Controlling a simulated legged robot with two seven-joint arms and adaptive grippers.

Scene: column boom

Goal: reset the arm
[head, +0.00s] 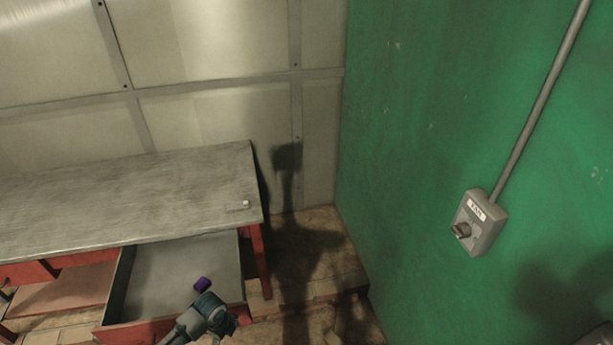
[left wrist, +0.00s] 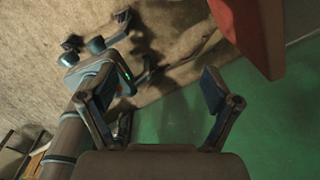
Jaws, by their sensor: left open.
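My left gripper (left wrist: 158,88) shows in the left wrist view with its two fingers spread wide apart. Nothing is between the fingers. They point over the brown floor and the green wall, and a red part stands beyond at the upper right. In the head view, part of my arm (head: 205,315) reaches up from the bottom edge, in front of the open drawer. I cannot make out the fingers there.
A metal-topped red workbench (head: 120,195) stands at the left with its drawer (head: 175,265) pulled out. A small purple object (head: 203,284) appears inside the drawer. A grey switch box (head: 480,222) is on the green wall (head: 420,130).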

